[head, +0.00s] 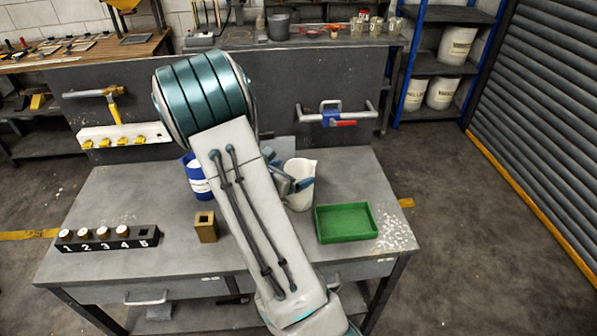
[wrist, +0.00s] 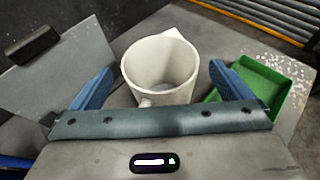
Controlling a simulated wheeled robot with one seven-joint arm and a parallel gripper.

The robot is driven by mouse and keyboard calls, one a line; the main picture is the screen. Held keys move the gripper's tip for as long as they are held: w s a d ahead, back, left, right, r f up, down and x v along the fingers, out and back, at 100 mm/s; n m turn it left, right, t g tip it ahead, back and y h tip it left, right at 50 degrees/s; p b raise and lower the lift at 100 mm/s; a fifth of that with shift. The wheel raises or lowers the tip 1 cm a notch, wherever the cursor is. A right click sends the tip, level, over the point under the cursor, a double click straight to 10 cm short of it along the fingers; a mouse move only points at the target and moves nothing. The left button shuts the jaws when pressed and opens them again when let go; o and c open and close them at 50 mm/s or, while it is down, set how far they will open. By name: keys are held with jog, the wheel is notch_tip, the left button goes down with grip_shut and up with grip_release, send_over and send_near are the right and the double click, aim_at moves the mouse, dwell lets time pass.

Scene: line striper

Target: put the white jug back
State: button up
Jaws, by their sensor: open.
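The white jug (head: 302,192) stands upright on the grey workbench (head: 180,260), right of my arm, which hides its left part. In the wrist view the jug (wrist: 160,72) is seen from above, open-topped and looking empty, with its spout at the far right of the rim. My gripper (head: 290,183) is at the jug's left side in the head view. In the wrist view my gripper (wrist: 164,88) is open, with one blue finger on each side of the jug. Gaps show between the fingers and the jug wall.
A green tray (head: 346,223) sits close to the jug's right. A blue-and-white container (head: 196,178), a brass block (head: 206,228) and a numbered black rack (head: 105,243) with white-topped pieces, slot 5 empty, stand left of my arm. A grey panel (wrist: 62,78) shows left in the wrist view.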

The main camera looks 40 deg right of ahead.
jog(key=s+a+r+m+y, duration=0.6)
jog(key=s+a+m, duration=0.3)
jog(key=a, duration=0.4)
jog(key=s+a+r+m+y, duration=0.7)
jog(key=a+m, duration=0.4)
jog(key=a, duration=0.2)
jog(key=s+r, duration=0.1)
jog(key=s, duration=0.1)
jog(key=shift+s+r+m+t+b, duration=0.15)
jog(key=shift+s+m+t+b, duration=0.15)
jog(key=shift+b, duration=0.05)
jog(key=shift+d, duration=0.1)
